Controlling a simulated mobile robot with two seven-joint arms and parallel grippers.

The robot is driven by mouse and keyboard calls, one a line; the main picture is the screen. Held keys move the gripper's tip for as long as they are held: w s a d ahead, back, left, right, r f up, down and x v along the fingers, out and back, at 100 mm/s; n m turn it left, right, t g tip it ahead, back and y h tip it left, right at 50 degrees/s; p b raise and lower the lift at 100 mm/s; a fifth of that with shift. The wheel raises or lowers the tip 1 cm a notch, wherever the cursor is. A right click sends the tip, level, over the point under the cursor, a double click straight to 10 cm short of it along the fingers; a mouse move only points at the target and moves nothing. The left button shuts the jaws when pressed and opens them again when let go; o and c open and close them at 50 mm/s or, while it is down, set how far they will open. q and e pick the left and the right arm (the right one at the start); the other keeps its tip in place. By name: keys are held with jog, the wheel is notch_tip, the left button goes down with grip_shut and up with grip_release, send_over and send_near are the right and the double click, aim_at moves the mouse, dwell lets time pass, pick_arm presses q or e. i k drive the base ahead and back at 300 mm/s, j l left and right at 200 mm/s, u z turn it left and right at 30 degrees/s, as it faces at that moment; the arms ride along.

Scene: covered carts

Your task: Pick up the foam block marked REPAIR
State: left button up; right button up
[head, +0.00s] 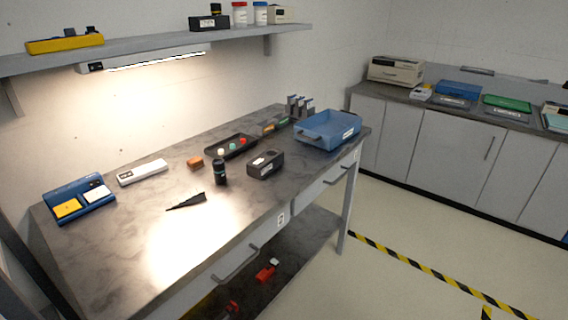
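No block with a readable REPAIR mark shows in the head view. A small orange-brown block (195,163) lies on the grey workbench (135,245), and I cannot make out any marking on it or tell whether it is foam. A blue tray or case (98,186) at the bench's left end holds a yellow piece (67,208) and a white piece (98,194); any writing on them is too small to read. No covered cart is visible. Neither of my grippers is in view.
The bench also carries a white device (142,173), a black cylinder (220,173), a dark box (265,164), a black tray (230,147) and a blue bin (327,131). Its front left is bare. Cabinets (455,155) line the right wall. Striped tape (420,268) crosses open floor.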

aim_at(261, 166)
jog(key=u, duration=0.85)
jog(key=l+u, duration=0.2)
jog(key=u, duration=0.15)
jog(key=l+u, duration=0.15)
jog(key=u, duration=0.2)
jog(key=l+u, duration=0.2)
jog(key=u, duration=0.2)
jog(key=l+u, duration=0.3)
jog(key=k+l+u, duration=0.2)
jog(key=l+u, duration=0.15)
jog(key=k+l+u, duration=0.2)
jog(key=l, duration=0.2)
jog(key=k+l+u, duration=0.25)
jog(key=l, duration=0.15)
jog(key=k+l+u, duration=0.1)
jog(key=k+l, duration=0.4)
jog(key=l, duration=0.2)
jog(key=k+l+u, duration=0.1)
jog(key=k+l, duration=0.45)
